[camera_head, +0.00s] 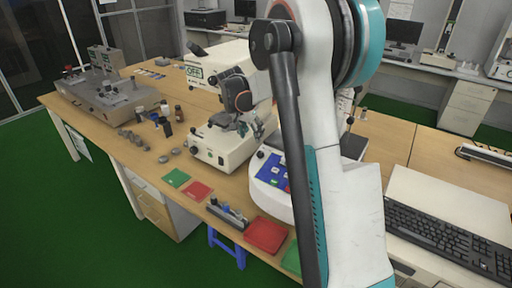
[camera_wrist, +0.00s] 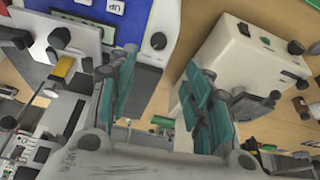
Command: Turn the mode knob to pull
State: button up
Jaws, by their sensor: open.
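A white machine with a blue control panel (camera_head: 271,170) stands on the bench, partly hidden behind my arm. In the wrist view its blue panel (camera_wrist: 120,12) shows at the top, with a display and a key marked UP. A small dark round knob (camera_wrist: 158,41) sits on the machine's white edge beside the panel. No label reading pull is legible, so I cannot tell whether this is the mode knob. My gripper (camera_wrist: 160,62) is open and empty, its teal fingers apart. The knob appears beyond the gap between the fingers, with no visible contact.
Red and green trays (camera_head: 265,235) lie along the front edge. A keyboard (camera_head: 450,240) is at the right. A grey instrument (camera_head: 110,97) stands at the far left.

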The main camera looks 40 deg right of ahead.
aim_at(260, 153)
jog(key=b+x, duration=0.3)
jog(key=x, duration=1.1)
jog(key=shift+d+f, duration=0.1)
jog(key=shift+d, duration=0.15)
jog(key=c, duration=1.1)
